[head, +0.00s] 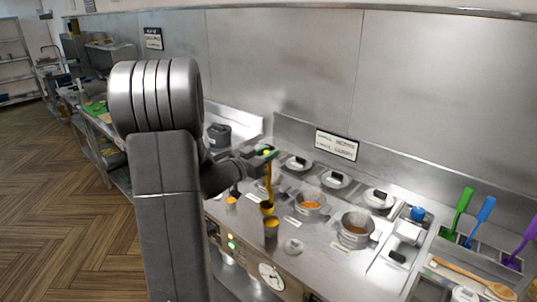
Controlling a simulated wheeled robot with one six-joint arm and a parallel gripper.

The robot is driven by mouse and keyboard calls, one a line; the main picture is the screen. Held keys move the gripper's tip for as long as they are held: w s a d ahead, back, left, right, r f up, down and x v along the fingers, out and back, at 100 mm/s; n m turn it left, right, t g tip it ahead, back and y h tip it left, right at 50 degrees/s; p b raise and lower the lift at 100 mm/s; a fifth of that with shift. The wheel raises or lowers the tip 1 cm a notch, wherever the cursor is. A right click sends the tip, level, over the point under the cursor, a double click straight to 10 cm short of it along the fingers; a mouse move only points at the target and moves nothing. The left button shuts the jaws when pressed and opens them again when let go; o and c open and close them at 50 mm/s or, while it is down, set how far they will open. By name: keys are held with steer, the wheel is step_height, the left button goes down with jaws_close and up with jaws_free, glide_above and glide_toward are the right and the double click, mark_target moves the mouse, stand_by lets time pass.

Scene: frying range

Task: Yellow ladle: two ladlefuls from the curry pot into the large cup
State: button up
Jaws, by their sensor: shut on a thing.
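My gripper (266,153) is shut on the upper end of the yellow ladle (268,178), which hangs about upright below it. The ladle's bowl (267,208) is just above a dark metal cup (271,230); from this view I cannot tell whether they touch. Something yellow-orange shows at the cup's mouth. A smaller cup (231,205) with orange content stands to the left. One pot (311,212) holds orange food, and another pot (357,238) holds brownish food. Their labels are too small to read, so I cannot tell which is the curry. The ladle bowl's content is unclear.
Several lids (335,179) lie along the back of the steel counter. A sign (336,145) is on the back wall. Green (459,210), blue (481,220) and purple utensils (525,240) stand at the right, near a wooden spoon (465,275).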

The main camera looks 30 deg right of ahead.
step_height(320, 180, up, 9)
steer(key=shift+r, duration=0.1)
stand_by(0.6)
stand_by(0.7)
